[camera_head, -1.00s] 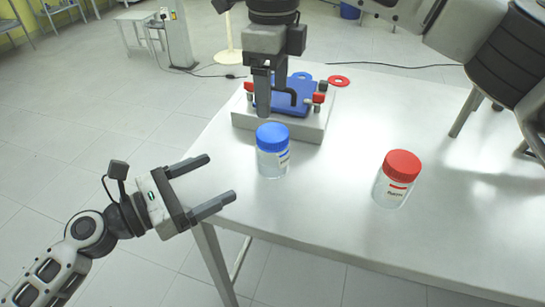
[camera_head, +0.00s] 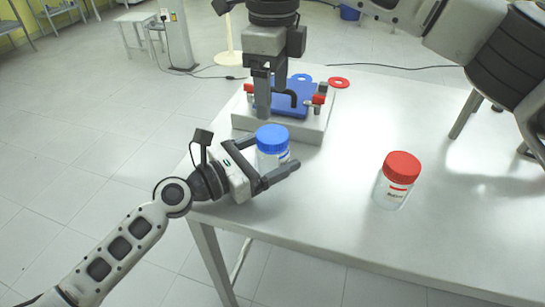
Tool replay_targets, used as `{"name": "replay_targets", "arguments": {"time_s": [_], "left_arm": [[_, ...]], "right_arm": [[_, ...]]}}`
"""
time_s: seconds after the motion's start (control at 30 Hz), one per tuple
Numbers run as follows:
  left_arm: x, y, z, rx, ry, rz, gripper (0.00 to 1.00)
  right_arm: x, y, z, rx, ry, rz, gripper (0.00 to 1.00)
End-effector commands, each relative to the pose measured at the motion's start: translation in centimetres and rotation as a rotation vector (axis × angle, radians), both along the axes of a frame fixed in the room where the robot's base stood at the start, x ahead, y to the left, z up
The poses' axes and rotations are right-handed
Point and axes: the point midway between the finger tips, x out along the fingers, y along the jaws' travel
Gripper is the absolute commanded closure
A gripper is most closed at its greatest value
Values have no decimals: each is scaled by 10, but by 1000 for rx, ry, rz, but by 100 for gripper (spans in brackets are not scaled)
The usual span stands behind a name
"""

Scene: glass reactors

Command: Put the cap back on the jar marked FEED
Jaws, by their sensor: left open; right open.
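A clear jar with a blue cap (camera_head: 271,138) stands upright near the table's left edge. Its label is mostly hidden. A second clear jar (camera_head: 392,190) with a red cap (camera_head: 402,166) stands to the right; its small label is not clearly readable. Both caps appear seated on their jars. My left gripper (camera_head: 278,153) is open, with its fingers reaching around the blue-capped jar; one finger passes in front and the other is partly hidden behind. Contact cannot be told. My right gripper (camera_head: 263,105) points down just behind the blue cap, open and empty.
A grey fixture (camera_head: 309,134) with a blue plate (camera_head: 300,100) and red-tipped clamps stands behind the blue-capped jar. A red ring (camera_head: 339,82) lies at the back. The white table (camera_head: 400,245) is clear around the red-capped jar.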

Motion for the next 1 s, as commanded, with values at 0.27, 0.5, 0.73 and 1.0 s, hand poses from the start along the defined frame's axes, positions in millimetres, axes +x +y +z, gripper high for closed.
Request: {"name": "replay_targets", "arguments": {"time_s": [0.27,0.5,0.73,1.0], "left_arm": [[15,-21,0,-1,1,0,17],[16,-23,0,0,0,0,17],[15,-22,0,0,0,0,56],[15,-22,0,0,0,0,100]], "right_arm": [[0,0,0,0,0,0,30],[0,0,0,0,0,0,30],[0,0,0,0,0,0,30],[0,1,2,-4,-5,76,30]]}}
